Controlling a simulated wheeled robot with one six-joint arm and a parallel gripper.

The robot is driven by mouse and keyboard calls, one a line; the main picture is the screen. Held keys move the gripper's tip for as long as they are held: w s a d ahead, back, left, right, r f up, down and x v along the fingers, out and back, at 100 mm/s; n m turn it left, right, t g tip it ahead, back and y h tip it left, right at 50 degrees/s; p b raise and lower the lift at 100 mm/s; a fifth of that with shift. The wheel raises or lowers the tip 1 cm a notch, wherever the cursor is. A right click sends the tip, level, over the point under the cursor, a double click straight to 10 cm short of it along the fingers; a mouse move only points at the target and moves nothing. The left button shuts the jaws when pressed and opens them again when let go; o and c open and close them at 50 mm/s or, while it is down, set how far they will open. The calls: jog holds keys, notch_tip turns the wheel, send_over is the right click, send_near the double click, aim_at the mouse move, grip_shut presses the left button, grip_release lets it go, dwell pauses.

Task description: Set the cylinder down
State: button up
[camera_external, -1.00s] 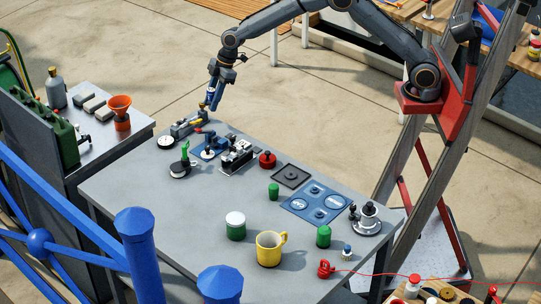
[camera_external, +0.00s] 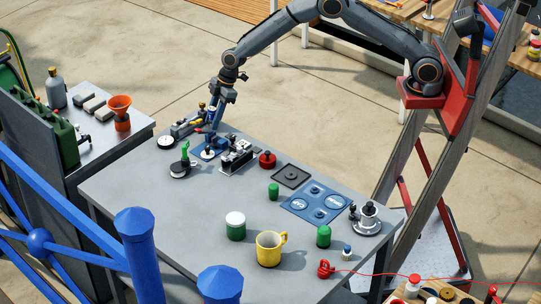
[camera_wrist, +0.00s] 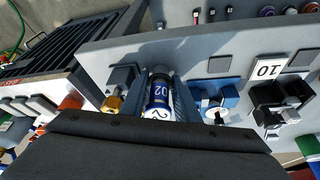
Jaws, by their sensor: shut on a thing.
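My gripper (camera_external: 213,122) is low over the back left of the grey table, pointing down. In the wrist view my gripper (camera_wrist: 160,95) is shut on a blue and white cylinder (camera_wrist: 157,97) marked 02, with a dark finger on each side of it. In the external view the cylinder is hard to make out between the fingers. A blue plate with a white disc (camera_external: 208,154) is just below and in front of the gripper. I cannot tell whether the cylinder's lower end touches anything.
A dark fixture with brass parts (camera_external: 187,127) stands close on the left, and a black and silver device (camera_external: 237,156) close on the right. A green-handled tool (camera_external: 184,160) stands in front. A red knob (camera_external: 267,160) is farther right. The front left table surface is clear.

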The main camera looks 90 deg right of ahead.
jog(key=o, duration=0.8)
jog(key=shift+f, duration=0.1)
jog(key=shift+o, duration=0.2)
jog(key=shift+r, duration=0.3)
jog(key=b+v, duration=0.3)
jog(key=v, duration=0.9)
jog(key=s+a+f+m+g, duration=0.1)
jog(key=s+a+f, duration=0.1)
jog(key=s, duration=1.1)
jog(key=s+a+f+m+g+h, duration=0.1)
jog(key=s+a+f+m, duration=0.1)
jog(key=s, duration=1.1)
jog(key=s+a+f+m+g+h, duration=0.1)
jog(key=s+a, duration=0.3)
jog(key=s, duration=1)
jog(key=shift+f+m, duration=0.7)
jog(key=shift+f, duration=0.2)
